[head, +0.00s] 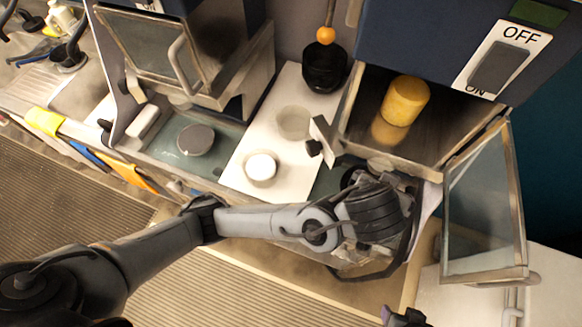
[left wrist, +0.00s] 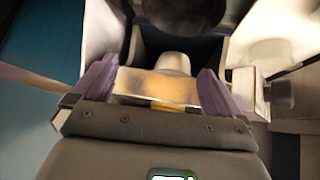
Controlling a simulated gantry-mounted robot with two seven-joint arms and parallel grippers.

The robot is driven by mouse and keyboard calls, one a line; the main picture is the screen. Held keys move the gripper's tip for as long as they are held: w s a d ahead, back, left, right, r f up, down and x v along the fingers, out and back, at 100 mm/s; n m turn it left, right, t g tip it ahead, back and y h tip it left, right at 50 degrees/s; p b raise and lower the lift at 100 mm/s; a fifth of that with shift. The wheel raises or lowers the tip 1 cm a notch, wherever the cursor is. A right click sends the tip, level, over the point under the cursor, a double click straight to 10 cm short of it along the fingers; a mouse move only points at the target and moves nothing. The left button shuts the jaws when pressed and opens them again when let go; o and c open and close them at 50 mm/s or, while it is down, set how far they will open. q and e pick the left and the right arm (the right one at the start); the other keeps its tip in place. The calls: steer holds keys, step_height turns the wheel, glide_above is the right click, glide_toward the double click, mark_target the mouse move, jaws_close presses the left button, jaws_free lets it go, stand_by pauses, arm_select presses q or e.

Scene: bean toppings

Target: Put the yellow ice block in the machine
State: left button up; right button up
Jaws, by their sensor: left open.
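The yellow ice block (head: 404,100) is a short cylinder. It stands upright inside the open machine (head: 365,85), on its dark shiny floor, which reflects it. My left arm reaches across to just below the machine's opening. Its gripper fingers are hidden by the wrist in the head view. In the left wrist view my left gripper (left wrist: 156,88) has its two purple fingers apart, and no block shows clearly held between them. A small yellow patch lies low between the fingers, and I cannot tell what it is. A purple-and-black tip, perhaps my right gripper (head: 403,317), shows at the bottom edge.
The machine's glass door (head: 487,205) hangs open at the right. A switch (head: 500,65) marked OFF and ON is above. A white board (head: 240,180) with a small white dish (head: 261,167) lies left of the machine, a black cup (head: 324,70) behind. Another glass-fronted appliance (head: 160,45) stands farther left.

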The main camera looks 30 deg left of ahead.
arm_select(q)
steer(key=s+a+f+g, duration=0.1)
steer(key=s+a+f, duration=0.5)
steer(key=a, duration=0.2)
steer(key=s+a+f+m+g, duration=0.1)
steer(key=s+a+f, duration=0.5)
steer(key=a, duration=0.3)
steer(key=s+a+f+g, duration=0.2)
steer(key=s+a+f, duration=0.3)
steer(key=a, duration=0.3)
steer(key=shift+s+a+f+m+y, duration=0.3)
steer(key=shift+s+f+y, duration=0.1)
steer(key=shift+s, duration=0.45)
steer(key=shift+r, duration=0.1)
